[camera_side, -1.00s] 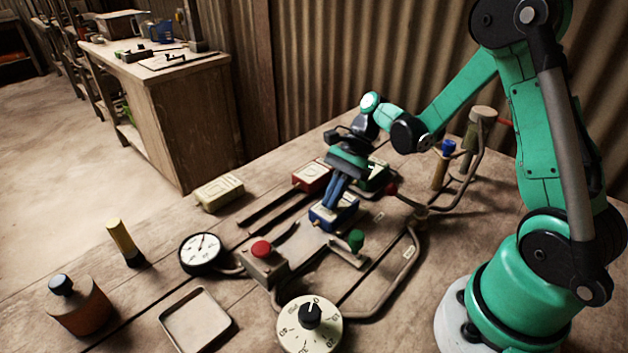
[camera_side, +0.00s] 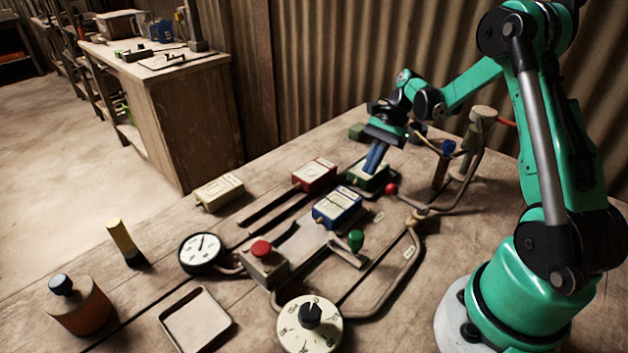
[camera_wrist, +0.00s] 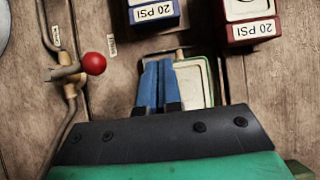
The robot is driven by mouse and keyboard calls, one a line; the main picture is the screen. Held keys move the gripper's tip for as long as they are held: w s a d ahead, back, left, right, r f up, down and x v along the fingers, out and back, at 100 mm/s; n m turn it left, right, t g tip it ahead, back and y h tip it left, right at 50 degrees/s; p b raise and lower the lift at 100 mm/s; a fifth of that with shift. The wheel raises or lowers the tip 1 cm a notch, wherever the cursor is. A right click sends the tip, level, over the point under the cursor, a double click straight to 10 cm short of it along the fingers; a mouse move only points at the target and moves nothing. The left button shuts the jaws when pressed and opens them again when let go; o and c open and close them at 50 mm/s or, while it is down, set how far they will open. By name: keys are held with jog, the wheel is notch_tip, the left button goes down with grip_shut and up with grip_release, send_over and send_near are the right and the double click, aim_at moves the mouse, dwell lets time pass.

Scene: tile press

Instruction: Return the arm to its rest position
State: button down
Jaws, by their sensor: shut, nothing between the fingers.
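My gripper (camera_side: 374,157) is shut with nothing between its blue fingers. In the side view its fingers point down over the green box (camera_side: 370,178), at the back of the row of boxes, and hide part of it. I cannot tell whether they touch it. In the wrist view the shut fingers (camera_wrist: 158,84) stand side by side in front of a pale-topped box (camera_wrist: 194,82).
A blue box (camera_side: 337,207) and a red box (camera_side: 314,175) stand nearby. A red-knobbed valve (camera_side: 391,188), pipes and a green-handled lever (camera_side: 355,241) lie close to my gripper. A red button box (camera_side: 262,262), gauge (camera_side: 200,252), dial (camera_side: 309,322) and empty tray (camera_side: 196,320) are nearer the front.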

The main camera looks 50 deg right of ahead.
jog(key=shift+d, duration=0.3)
jog(key=shift+w+a+r, duration=0.1)
jog(key=shift+r, duration=0.2)
jog(key=s+a+r+n+t+h, duration=0.2)
jog(key=a+r+n+t+h, duration=0.1)
jog(key=a+n, duration=0.4)
jog(key=s+a+r+n+t+h, duration=0.2)
jog(key=a+r+n+t+h, duration=0.2)
jog(key=n, duration=0.7)
jog(key=a+r, duration=0.2)
jog(key=a, duration=0.2)
jog(key=shift+s, duration=0.2)
